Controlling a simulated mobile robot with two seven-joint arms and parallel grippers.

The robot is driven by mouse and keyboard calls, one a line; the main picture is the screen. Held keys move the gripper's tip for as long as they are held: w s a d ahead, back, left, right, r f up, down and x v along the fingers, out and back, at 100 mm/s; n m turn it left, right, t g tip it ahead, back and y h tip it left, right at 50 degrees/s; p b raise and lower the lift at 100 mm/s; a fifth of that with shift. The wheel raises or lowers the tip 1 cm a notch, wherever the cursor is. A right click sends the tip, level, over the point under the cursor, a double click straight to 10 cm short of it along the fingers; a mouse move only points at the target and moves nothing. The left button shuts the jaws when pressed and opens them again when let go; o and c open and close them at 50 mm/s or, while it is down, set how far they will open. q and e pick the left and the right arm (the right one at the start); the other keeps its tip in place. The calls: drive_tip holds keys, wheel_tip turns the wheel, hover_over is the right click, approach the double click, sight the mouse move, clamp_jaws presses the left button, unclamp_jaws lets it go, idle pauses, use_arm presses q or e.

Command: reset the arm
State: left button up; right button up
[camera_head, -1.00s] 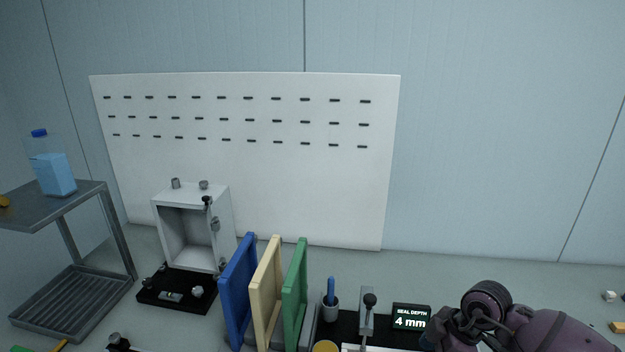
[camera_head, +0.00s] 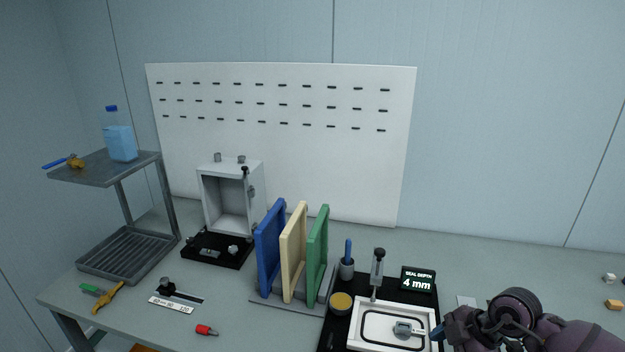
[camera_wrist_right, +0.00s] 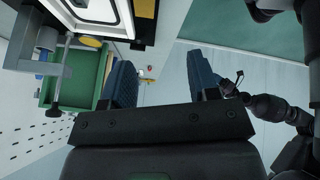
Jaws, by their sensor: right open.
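My right arm (camera_head: 515,315) is at the lower right of the head view, beside the framed panel fixture (camera_head: 357,336). The tip of my right gripper (camera_head: 438,332) shows there in blue at the fixture's right edge; I cannot tell whether it touches. In the right wrist view, my right gripper (camera_wrist_right: 162,76) has its two blue ribbed fingers apart, with nothing between them. Dark arm parts (camera_wrist_right: 265,105) show at the right of that view. My left gripper cannot be made out in either view.
Blue (camera_head: 270,250), cream (camera_head: 293,252) and green (camera_head: 317,255) panels stand in a rack left of the fixture. A post (camera_head: 377,268) and a "4 mm" display (camera_head: 418,279) stand behind it. A shelf (camera_head: 95,172) holds a bottle (camera_head: 120,140).

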drive_tip(key=w+a+r+n+t+y, duration=0.1)
drive_tip(key=w+a+r+t+y, duration=0.2)
drive_tip(key=r+t, duration=0.35)
drive_tip(key=w+a+r+n+t+y, duration=0.1)
drive_tip(key=w+a+r+t+y, duration=0.15)
drive_tip(key=r+t+y, duration=0.35)
drive_tip(key=s+d+f+m+t+h, duration=0.1)
drive_tip(key=s+d+f+m+h, duration=0.15)
drive_tip(key=f+m+h, duration=0.3)
drive_tip(key=s+d+f+m+t+h, duration=0.1)
drive_tip(key=s+d+f+m+h, duration=0.1)
drive_tip(key=d+f+m+h, duration=0.35)
use_arm(q)
drive_tip(key=shift+r, duration=0.1)
use_arm(e)
drive_tip(key=s+f+m+g+h, duration=0.4)
drive_tip(key=s+f+m, duration=0.4)
drive_tip(key=s+f, duration=0.6)
drive_tip(key=s+g, duration=0.1)
drive_tip(key=s, duration=0.2)
drive_tip(key=shift+s+a+m, duration=0.25)
drive_tip(key=shift+s+m, duration=0.05)
